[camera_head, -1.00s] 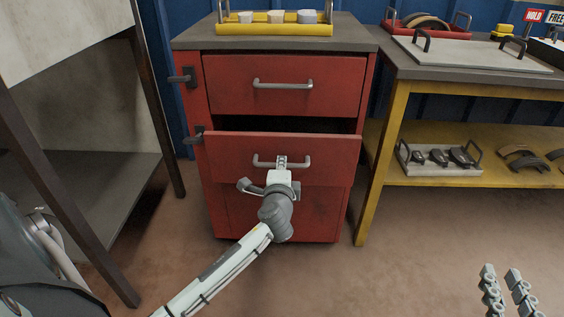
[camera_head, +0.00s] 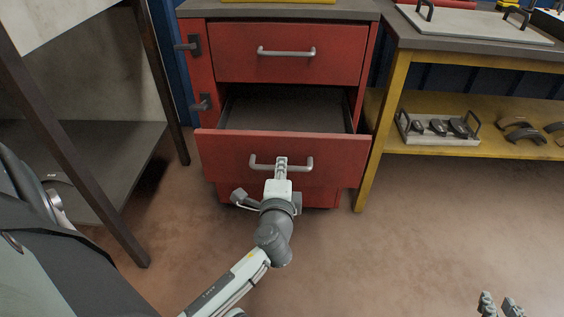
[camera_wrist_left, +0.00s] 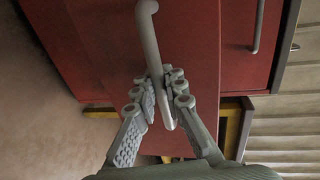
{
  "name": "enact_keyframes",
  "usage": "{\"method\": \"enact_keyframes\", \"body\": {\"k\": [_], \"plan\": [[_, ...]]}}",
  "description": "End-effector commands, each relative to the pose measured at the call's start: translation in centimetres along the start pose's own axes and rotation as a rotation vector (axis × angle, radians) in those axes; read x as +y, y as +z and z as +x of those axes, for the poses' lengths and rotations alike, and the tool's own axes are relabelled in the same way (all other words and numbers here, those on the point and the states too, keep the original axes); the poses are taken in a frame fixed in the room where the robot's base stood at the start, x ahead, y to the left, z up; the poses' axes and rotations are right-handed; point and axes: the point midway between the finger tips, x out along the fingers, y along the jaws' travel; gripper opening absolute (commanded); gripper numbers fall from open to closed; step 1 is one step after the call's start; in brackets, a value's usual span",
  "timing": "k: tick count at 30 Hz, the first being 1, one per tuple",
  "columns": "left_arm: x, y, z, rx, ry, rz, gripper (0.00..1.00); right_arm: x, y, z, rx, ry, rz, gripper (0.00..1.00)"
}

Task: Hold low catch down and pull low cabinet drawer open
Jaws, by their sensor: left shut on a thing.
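The red cabinet's low drawer (camera_head: 222,150) stands well open, with its empty-looking dark inside (camera_head: 285,110) showing. My left gripper (camera_head: 281,163) is shut on the low drawer's grey bar handle (camera_head: 256,164). In the left wrist view the handle (camera_wrist_left: 150,40) runs between the fingers of my left gripper (camera_wrist_left: 166,95). The low catch (camera_head: 201,104) is a dark lever on the cabinet's left front edge, and no gripper touches it. My right gripper (camera_head: 500,303) shows only its fingertips at the bottom right, apart and empty.
The upper drawer (camera_head: 225,55) is closed, with an upper catch (camera_head: 187,46) beside it. A dark-legged table (camera_head: 70,150) stands left. A yellow bench (camera_head: 383,140) stands right, with a tray (camera_head: 440,141) of parts on its shelf. The floor in front is clear.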

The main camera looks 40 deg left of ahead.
Motion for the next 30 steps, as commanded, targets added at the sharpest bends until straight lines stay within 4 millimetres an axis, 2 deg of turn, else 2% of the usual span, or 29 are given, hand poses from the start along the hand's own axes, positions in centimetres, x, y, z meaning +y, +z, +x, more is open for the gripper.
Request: {"method": "enact_keyframes", "body": {"k": [7,8,13,23,26,30], "plan": [[0.0,-0.1,0.0,0.001,0.0,0.0,0.0,0.0,0.0,0.0,0.0,0.0,0.0,0.2],[0.0,-0.1,0.0,0.001,0.0,0.0,0.11,0.0,0.0,0.0,0.0,0.0,0.0,0.2],[0.0,-0.1,0.0,0.001,0.0,0.0,0.32,0.0,0.0,0.0,0.0,0.0,0.0,0.2],[0.0,0.0,-0.2,0.001,0.001,0.0,0.33,0.0,0.0,0.0,0.001,0.0,-0.002,0.2],[0.1,0.0,-1.0,0.001,0.003,-0.001,0.33,0.0,0.0,0.0,0.001,0.0,-0.002,0.2],[0.2,0.0,-3.6,0.001,0.005,-0.002,0.33,0.0,0.0,0.0,0.001,0.0,-0.001,0.2]]}}
